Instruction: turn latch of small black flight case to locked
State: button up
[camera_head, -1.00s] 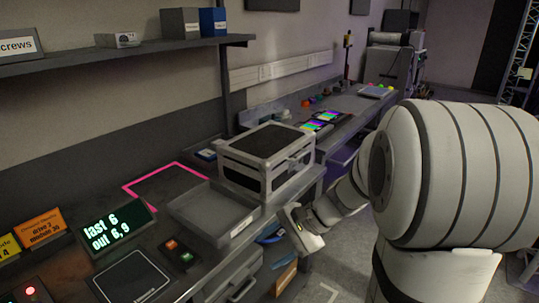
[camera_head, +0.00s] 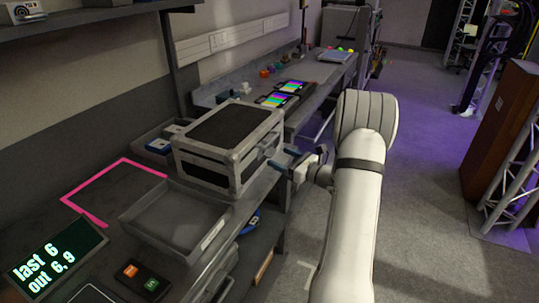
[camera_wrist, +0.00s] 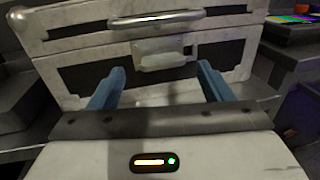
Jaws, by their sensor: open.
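The small black flight case (camera_head: 232,132) stands on the bench, with black panels and pale metal edges. In the wrist view, its front face (camera_wrist: 221,52) fills the upper part, tilted slightly. The metal latch (camera_wrist: 163,55) sits in the middle of that face, below a bar handle (camera_wrist: 155,21). I cannot tell from its shape which way it is turned. My gripper (camera_head: 284,160) is at the case's front side in the head view. In the wrist view, its two blue fingers (camera_wrist: 161,77) are apart, with the latch above and between them and nothing held. Any gap to the case is unclear.
A grey open tray (camera_head: 176,218) lies beside the case on the bench. A small button box (camera_head: 141,280) and a display reading "last 6 out 6,9" (camera_head: 57,258) are nearer. Bench shelving lies below. The floor right of my arm is open.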

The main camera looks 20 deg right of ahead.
aim_at(274, 154)
jog(key=x, duration=0.3)
jog(key=shift+w, duration=0.35)
jog(key=shift+c, duration=0.5)
